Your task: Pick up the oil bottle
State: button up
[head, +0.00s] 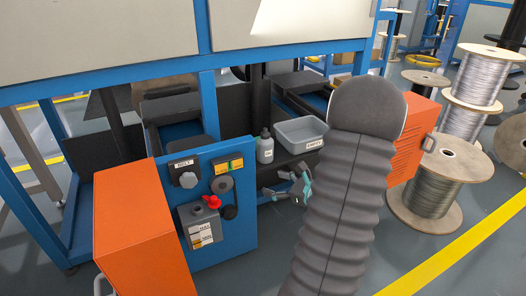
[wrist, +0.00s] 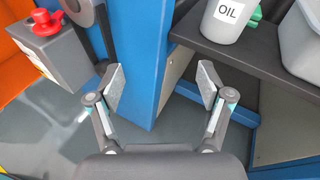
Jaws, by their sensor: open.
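The oil bottle (head: 265,146) is a grey-white bottle with a dark cap, standing upright on a dark shelf (head: 296,158) beside a grey bin. In the wrist view the lower part of the oil bottle (wrist: 228,20) shows at the top, with a white OIL label; its top is cut off by the frame. My gripper (wrist: 160,85) is open and empty, its two fingers apart, below the bottle in the picture and not touching it. In the head view my gripper (head: 290,186) is small, in front of the shelf and below the bottle, partly hidden by my arm.
A blue panel post (wrist: 140,60) stands between and behind the fingers. A grey box with a red knob (wrist: 45,25) is at left. The grey bin (head: 300,132) stands right of the bottle. An orange cabinet (head: 140,235) is at lower left; wire spools (head: 432,190) stand at right.

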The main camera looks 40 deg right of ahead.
aim_at(270, 150)
jog(key=w+d+r+m+t+h, duration=0.2)
jog(key=d+r+m+t+h, duration=0.15)
jog(key=d+r, duration=0.2)
jog(key=shift+m+g, duration=0.35)
jog(key=w, duration=0.7)
jog(key=shift+d+f, duration=0.1)
jog(key=shift+f, duration=0.15)
jog(key=shift+h, duration=0.25)
jog(key=shift+w+d+r+b, duration=0.1)
jog(key=shift+w+b, duration=0.1)
jog(key=shift+w, duration=1.4)
jog(key=shift+w+d+r+b, duration=0.1)
jog(key=shift+w+b, duration=0.1)
jog(key=shift+w, duration=1.4)
jog(key=shift+c, duration=0.3)
jog(key=c, duration=1.2)
jog(key=shift+c, duration=0.2)
jog(key=shift+c, duration=0.6)
